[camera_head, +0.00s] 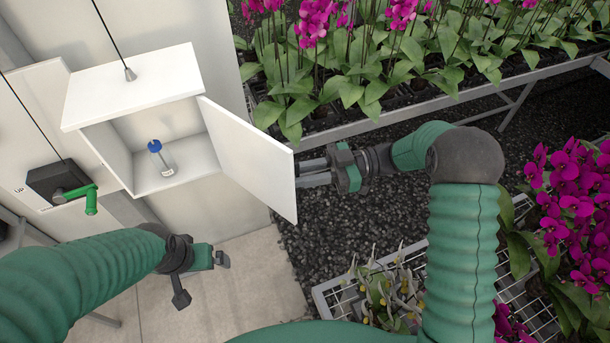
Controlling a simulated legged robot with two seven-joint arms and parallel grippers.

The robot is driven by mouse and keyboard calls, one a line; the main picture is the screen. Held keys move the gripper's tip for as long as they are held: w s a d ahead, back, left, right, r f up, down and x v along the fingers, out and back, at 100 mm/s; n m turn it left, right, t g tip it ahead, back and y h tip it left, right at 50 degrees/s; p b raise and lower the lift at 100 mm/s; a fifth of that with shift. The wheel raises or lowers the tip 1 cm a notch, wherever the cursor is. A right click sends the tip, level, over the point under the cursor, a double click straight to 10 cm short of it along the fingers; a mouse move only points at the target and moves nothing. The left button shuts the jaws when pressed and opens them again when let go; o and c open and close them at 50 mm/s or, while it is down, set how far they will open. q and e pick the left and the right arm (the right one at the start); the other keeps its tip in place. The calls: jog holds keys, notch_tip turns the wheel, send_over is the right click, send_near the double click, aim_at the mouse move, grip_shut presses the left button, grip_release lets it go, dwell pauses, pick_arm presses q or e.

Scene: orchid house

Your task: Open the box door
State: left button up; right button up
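The white box (95,99) is mounted on the wall at the upper left. Its white door (250,160) stands wide open, swung out to the right. Inside the box, a small clear vial with a blue cap (166,160) stands upright. My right gripper (306,173) is at the outer edge of the door, coming from the right. Its two fingers show a gap between them, and their tips meet or pass behind the door edge; I cannot tell if they touch it. My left gripper (203,279) is open and empty, below the box.
A black crank unit with a green handle (90,200) is on the wall left of the box. Potted orchids (400,60) fill a bench at the back. More purple orchids (575,200) stand at the right. A wire rack (326,297) with plants is at the lower middle.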

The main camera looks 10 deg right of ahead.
jog(key=shift+o, duration=0.5)
jog(key=shift+w+a+f, duration=0.15)
jog(key=shift+w+a, duration=0.15)
jog(key=shift+a, duration=0.1)
jog(key=shift+s+d, duration=0.2)
jog(key=shift+s, duration=0.15)
pick_arm(q)
jog(key=shift+w+a+r+p, duration=0.15)
jog(key=shift+a+r+p, duration=0.2)
jog(key=shift+a+p, duration=0.15)
pick_arm(e)
jog(key=w+d, duration=0.1)
jog(key=d, duration=1.6)
jog(key=shift+w, duration=0.4)
